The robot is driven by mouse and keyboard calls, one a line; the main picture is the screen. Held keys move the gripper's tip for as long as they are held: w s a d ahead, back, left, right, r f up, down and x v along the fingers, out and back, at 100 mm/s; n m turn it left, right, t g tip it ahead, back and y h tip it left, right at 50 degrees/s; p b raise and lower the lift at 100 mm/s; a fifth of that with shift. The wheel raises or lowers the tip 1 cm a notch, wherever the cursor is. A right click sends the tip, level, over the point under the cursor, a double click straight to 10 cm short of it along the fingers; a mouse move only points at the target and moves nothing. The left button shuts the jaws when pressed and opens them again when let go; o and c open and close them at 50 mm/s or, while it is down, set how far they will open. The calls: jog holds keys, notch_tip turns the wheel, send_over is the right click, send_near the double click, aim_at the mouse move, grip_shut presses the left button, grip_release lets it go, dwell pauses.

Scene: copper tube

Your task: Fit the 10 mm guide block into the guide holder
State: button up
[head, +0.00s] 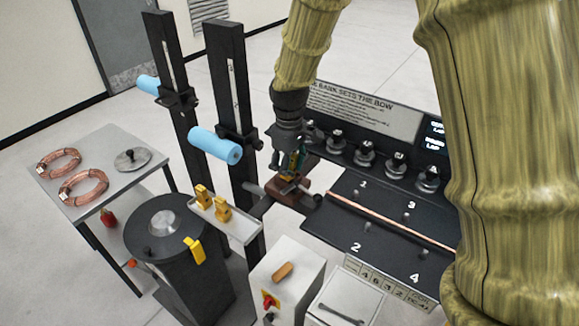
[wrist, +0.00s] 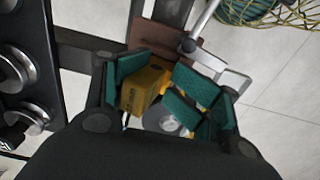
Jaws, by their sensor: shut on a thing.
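My gripper (head: 292,160) points down at the guide holder (head: 283,193), a dark reddish-brown fixture at the left end of the black bench. In the wrist view, my gripper's green-padded fingers (wrist: 172,100) are shut on a yellow guide block (wrist: 146,90). The marking on the block is too small to read. The reddish-brown holder also shows in the wrist view (wrist: 150,35), just beyond the fingers, with a grey round part below the block. The fingers hide most of the block in the head view. I cannot tell whether the block is seated in the holder.
Two other yellow blocks (head: 221,209) stand on a narrow white tray (head: 243,229) left of the holder. A copper tube (head: 400,229) lies along the bench. Black posts with blue rollers (head: 215,145) rise behind. Knobs (head: 365,154) line the bench's back.

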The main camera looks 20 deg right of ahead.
jog(key=shift+w+f, duration=0.4)
jog(key=shift+s+a+r, duration=0.1)
jog(key=shift+s+r, duration=0.1)
jog(key=shift+r, duration=0.1)
jog(key=shift+w+r+b, duration=0.2)
jog(key=shift+r+b, duration=0.3)
jog(key=shift+r, duration=0.05)
notch_tip(320, 180, up, 11)
jog(key=b, duration=0.4)
jog(key=shift+f, duration=0.15)
jog(key=shift+s, duration=0.1)
